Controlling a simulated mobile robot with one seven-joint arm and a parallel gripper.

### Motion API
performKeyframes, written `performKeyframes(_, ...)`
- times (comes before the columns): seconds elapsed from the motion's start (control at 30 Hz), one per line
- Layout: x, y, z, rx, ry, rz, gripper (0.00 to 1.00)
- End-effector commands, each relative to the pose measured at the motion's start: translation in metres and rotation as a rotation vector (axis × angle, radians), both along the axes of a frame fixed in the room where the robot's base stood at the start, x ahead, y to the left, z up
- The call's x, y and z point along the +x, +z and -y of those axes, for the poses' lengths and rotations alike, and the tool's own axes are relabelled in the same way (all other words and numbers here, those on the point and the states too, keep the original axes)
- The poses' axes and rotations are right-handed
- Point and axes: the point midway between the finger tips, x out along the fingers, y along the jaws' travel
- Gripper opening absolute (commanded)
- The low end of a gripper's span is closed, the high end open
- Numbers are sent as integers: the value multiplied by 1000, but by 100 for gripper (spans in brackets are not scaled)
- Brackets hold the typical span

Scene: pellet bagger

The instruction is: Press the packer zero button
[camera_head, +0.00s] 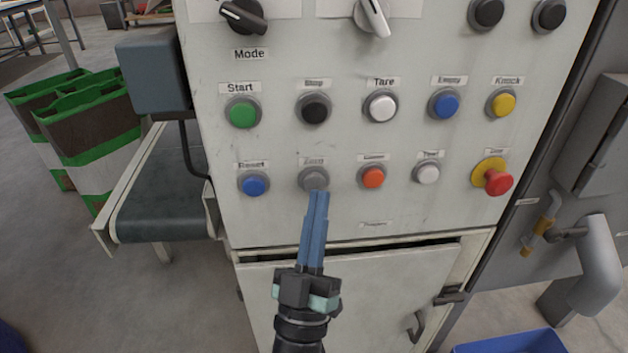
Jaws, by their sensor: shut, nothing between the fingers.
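The zero button (314,179) is a round grey button in the lower row of the panel, between the blue Reset button (254,185) and an orange-red button (372,177). Its label (314,161) above it is blurred and looks like "Zero". My gripper (319,195) is shut and empty, with its long blue fingers pointing up the picture. The fingertips show just below the zero button and overlap its lower edge in the picture. I cannot tell whether they touch it.
Above is a row with Start (243,113), Stop (313,108), Tare (381,106), Empty (444,103) and Knock (502,102). A red stop button (497,182) sits lower right. A conveyor (160,205) stands left, a pipe (597,262) right. A cabinet door (385,295) is below.

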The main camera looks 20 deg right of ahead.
Motion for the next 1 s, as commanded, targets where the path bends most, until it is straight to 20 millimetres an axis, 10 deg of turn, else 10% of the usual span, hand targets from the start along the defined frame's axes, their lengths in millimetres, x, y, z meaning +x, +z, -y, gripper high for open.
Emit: performKeyframes(1.0, -58, 0, -17, 1, 1, 0, 0)
